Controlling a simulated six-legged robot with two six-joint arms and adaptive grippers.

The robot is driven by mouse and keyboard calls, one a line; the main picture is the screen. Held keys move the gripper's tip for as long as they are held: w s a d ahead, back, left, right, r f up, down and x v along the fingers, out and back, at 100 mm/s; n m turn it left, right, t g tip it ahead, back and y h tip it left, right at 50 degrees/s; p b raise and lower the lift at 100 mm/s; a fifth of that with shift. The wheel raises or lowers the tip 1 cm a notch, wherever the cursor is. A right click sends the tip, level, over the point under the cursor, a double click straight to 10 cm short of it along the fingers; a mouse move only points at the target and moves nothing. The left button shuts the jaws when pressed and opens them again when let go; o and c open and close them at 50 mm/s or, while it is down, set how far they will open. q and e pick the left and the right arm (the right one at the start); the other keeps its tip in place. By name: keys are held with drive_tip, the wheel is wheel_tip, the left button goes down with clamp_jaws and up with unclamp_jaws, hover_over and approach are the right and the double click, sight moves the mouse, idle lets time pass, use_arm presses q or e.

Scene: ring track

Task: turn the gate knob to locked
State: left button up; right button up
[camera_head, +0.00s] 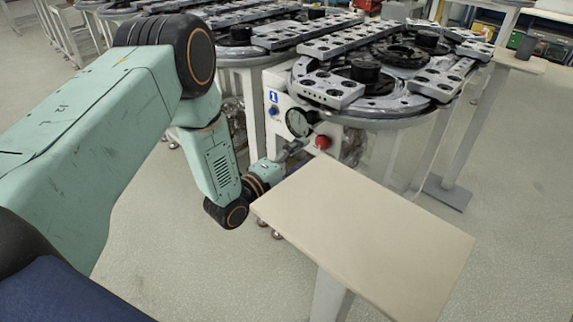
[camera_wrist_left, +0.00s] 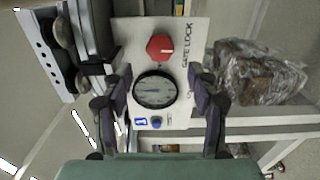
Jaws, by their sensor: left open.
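The red gate knob (camera_wrist_left: 160,47) sits on a white panel (camera_wrist_left: 135,32) marked GATE LOCK in the left wrist view. Its set position is too small to read surely. The knob (camera_head: 322,142) also shows in the head view, below the ring track. My left gripper (camera_wrist_left: 160,80) is open and empty, its fingers on either side of the round gauge (camera_wrist_left: 155,89). The knob lies beyond the fingertips, apart from them. In the head view my left gripper (camera_head: 290,151) is in front of the panel, left of the knob. My right gripper is not in view.
A blue button (camera_wrist_left: 156,120) is on the panel by the gauge. A wrapped brown bundle (camera_wrist_left: 256,72) is beside the panel. A beige tabletop (camera_head: 365,235) stands close to my left forearm. The ring track (camera_head: 375,108) overhangs the panel.

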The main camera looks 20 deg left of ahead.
use_arm(q)
drive_tip(key=v, duration=0.5)
drive_tip(key=shift+s, duration=0.15)
drive_tip(key=shift+a, duration=0.1)
drive_tip(key=s+f+m+g+y, duration=0.4)
drive_tip(key=s+f+m+g, duration=0.4)
drive_tip(key=f, duration=0.5)
drive_tip(key=s+f+m+g, duration=0.1)
drive_tip(key=s+m+g, duration=0.1)
drive_tip(key=s, duration=0.7)
drive_tip(key=s+f+m+g+y, duration=0.1)
drive_tip(key=s+g, duration=0.3)
drive_tip(key=s, duration=0.6)
drive_tip(key=s+d+f+m+g+y, duration=0.1)
drive_tip(key=s+f+m+g, duration=0.1)
drive_tip(key=s, duration=0.7)
drive_tip(key=shift+s+f+m+g, duration=0.25)
drive_tip(key=shift+f+m+g, duration=0.15)
drive_tip(key=shift+f+g, duration=0.1)
